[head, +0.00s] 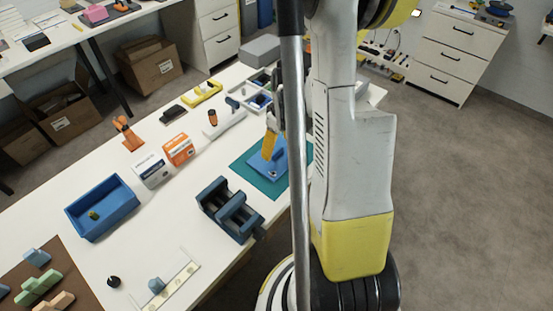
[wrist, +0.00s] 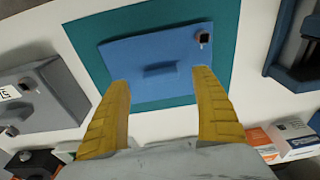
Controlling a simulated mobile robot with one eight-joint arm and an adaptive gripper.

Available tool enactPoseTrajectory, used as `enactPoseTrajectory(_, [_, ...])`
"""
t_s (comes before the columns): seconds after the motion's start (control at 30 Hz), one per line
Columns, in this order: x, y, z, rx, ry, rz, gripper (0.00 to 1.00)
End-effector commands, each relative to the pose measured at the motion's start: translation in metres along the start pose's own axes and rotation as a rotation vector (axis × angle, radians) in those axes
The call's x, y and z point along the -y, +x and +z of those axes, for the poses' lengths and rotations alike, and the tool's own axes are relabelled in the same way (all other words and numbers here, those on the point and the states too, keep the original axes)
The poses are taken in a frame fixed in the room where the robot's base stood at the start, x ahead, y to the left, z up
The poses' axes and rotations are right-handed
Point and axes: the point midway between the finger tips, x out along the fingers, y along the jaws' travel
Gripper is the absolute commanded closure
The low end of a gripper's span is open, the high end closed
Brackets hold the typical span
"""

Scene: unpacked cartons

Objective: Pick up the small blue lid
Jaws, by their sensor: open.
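The small blue lid (wrist: 140,62) is a flat rectangular plate with a low raised bar handle (wrist: 160,70) in its middle. It lies on a teal mat (wrist: 225,48). In the head view the lid (head: 262,164) shows on the mat (head: 270,186), partly hidden by my arm. My gripper (wrist: 162,88) has two yellow fingers, open and apart, with nothing between them. In the wrist view the fingertips are either side of the handle, over the near edge of the lid. In the head view a yellow finger (head: 270,145) is over the lid; whether it touches cannot be told.
A small dark item (wrist: 203,36) is at a corner of the lid. A dark blue vise (head: 230,208) stands beside the mat. A grey box-like object (wrist: 42,98) is left in the wrist view. A blue tray (head: 100,207) and small cartons (head: 178,150) stand farther left.

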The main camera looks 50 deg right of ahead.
Motion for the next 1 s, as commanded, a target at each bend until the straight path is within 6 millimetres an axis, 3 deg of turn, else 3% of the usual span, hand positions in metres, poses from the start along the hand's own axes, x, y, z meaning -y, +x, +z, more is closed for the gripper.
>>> enactPoseTrajectory(0.03, [0.001, 0.014, 0.001, 0.000, -0.001, 0.000, 0.24])
enactPoseTrajectory(0.13, [0.001, 0.028, 0.001, 0.000, -0.001, 0.001, 0.24])
enactPoseTrajectory(0.4, [0.001, 0.029, 0.001, 0.000, -0.001, 0.001, 0.26])
enactPoseTrajectory(0.6, [0.001, 0.029, 0.001, 0.000, 0.000, 0.001, 0.85])
enactPoseTrajectory(1.0, [0.001, 0.027, 0.000, 0.000, 0.000, 0.001, 0.85])
